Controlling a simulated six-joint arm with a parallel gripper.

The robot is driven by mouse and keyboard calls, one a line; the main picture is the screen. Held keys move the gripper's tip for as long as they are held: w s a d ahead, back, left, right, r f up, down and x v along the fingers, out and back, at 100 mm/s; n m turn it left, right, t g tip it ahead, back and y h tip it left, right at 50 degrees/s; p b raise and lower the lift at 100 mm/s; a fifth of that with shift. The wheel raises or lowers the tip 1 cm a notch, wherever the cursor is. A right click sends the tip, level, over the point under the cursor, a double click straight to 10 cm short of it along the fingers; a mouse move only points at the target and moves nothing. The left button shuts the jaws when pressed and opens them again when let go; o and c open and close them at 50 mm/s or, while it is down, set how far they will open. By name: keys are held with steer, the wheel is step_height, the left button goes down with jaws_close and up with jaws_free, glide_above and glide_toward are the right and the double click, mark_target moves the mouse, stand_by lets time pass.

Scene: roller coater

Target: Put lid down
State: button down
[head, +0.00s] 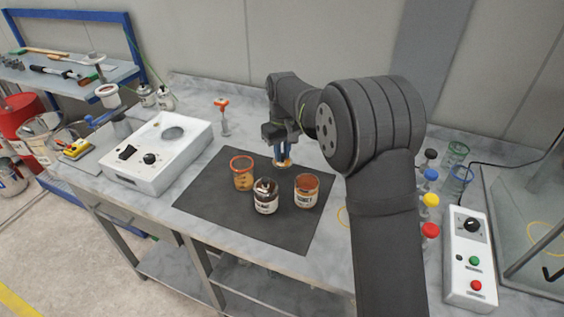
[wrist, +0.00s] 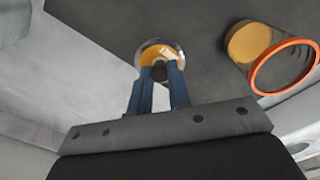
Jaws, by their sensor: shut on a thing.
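My gripper (head: 283,156) is over the back edge of the dark mat (head: 225,207). Its blue fingers are shut on a small round lid (head: 289,164), which has a silvery rim and an orange-yellow middle. In the wrist view the lid (wrist: 149,50) sits at the fingertips (wrist: 159,72), with a dark spot between them. I cannot tell whether the lid touches the surface. An orange-rimmed cup (head: 242,174), a labelled jar with dark contents (head: 265,199) and a labelled jar with brown contents (head: 306,192) stand on the mat. The cup also shows in the wrist view (wrist: 285,66).
A white device with a round plate (head: 158,155) stands left of the mat. An orange-topped bottle (head: 223,118) stands behind it. Several colour-capped bottles (head: 430,200) and a control box (head: 470,255) are on the right. The mat's front left part is clear.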

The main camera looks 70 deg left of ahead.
mark_target(282, 163)
steer(key=shift+f, duration=2.05)
steer(key=shift+f, duration=0.1)
steer(key=c, duration=1.3)
jaws_free()
steer(key=shift+c, duration=0.2)
step_height(282, 163, up, 12)
steer(key=shift+r, duration=0.15)
steer(key=shift+f, duration=4.2)
